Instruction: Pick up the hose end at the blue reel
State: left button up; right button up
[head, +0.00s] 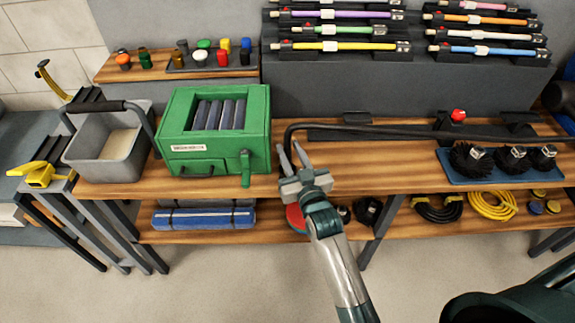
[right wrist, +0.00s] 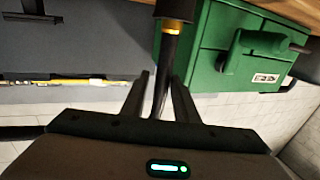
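The black hose (head: 350,126) lies along the back of the wooden bench, and its left part bends down beside the green box. In the right wrist view, the hose's end piece (right wrist: 174,8) is black with a brass-coloured ring, and the hose runs down between my fingers. My right gripper (head: 289,146) is open, its fingers (right wrist: 160,80) on either side of the hose with a gap between them. Whether a finger touches the hose cannot be told. A dark blue round shape (head: 557,97) at the right edge may be the blue reel. My left gripper is not in view.
The green box (head: 259,122) stands close left of my right gripper, with a grey bucket (head: 85,155) beyond it. A blue tray (head: 470,178) of black brushes sits at the right. The bench (head: 390,170) between gripper and tray is clear. A lower shelf (head: 405,228) holds coiled cables.

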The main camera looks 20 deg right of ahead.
jog(key=shift+w+r+p, duration=0.1)
jog(key=shift+w+p, duration=0.3)
jog(key=shift+w, duration=0.15)
jog(key=w, duration=0.1)
jog(key=w+p, duration=0.1)
jog(key=shift+w+a, duration=0.2)
jog(key=shift+w, duration=0.2)
jog(key=shift+w+f, duration=0.3)
jog(key=shift+w, duration=0.35)
grip_shut()
